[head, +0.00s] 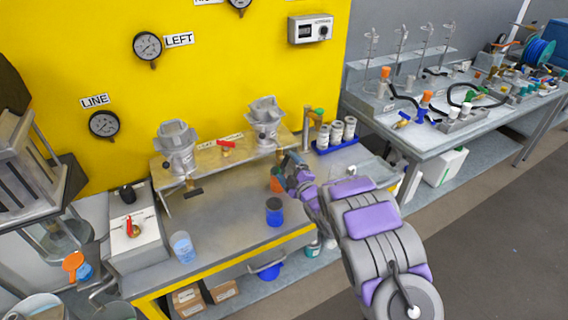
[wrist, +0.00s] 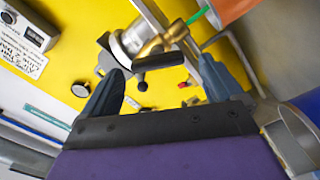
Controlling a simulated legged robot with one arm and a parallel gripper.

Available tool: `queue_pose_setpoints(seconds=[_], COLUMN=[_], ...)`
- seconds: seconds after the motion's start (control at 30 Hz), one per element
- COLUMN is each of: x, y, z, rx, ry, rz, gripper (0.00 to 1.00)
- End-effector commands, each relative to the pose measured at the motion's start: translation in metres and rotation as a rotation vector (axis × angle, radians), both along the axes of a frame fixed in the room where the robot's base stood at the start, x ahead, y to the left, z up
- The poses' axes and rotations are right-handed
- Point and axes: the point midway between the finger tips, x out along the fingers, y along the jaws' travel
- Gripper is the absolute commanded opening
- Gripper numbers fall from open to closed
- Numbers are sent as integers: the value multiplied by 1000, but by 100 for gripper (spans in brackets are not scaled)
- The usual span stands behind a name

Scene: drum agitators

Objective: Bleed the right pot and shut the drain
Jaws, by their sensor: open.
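In the wrist view the metal pot body (wrist: 130,40) carries a brass drain valve (wrist: 165,38) with a black handle (wrist: 158,62). The handle appears between the spread fingers of my gripper (wrist: 162,68); I cannot tell whether they touch it.
A dark blue cup (head: 274,212) and a clear cup (head: 183,247) stand on the bench. A red-handled valve (head: 228,145) sits between the pots. A blue bottle rack (head: 335,145) is at right. The bench's middle is clear.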

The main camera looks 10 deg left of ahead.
Motion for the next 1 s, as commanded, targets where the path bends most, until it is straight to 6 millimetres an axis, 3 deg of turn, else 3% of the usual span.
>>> queue_pose_setpoints(seconds=[0.7, 1.0], x=[-98, -112], y=[-64, -73], z=[-2, -1], rx=[-3, -1], ry=[5, 0], rz=[1, 3], gripper=[94, 94])
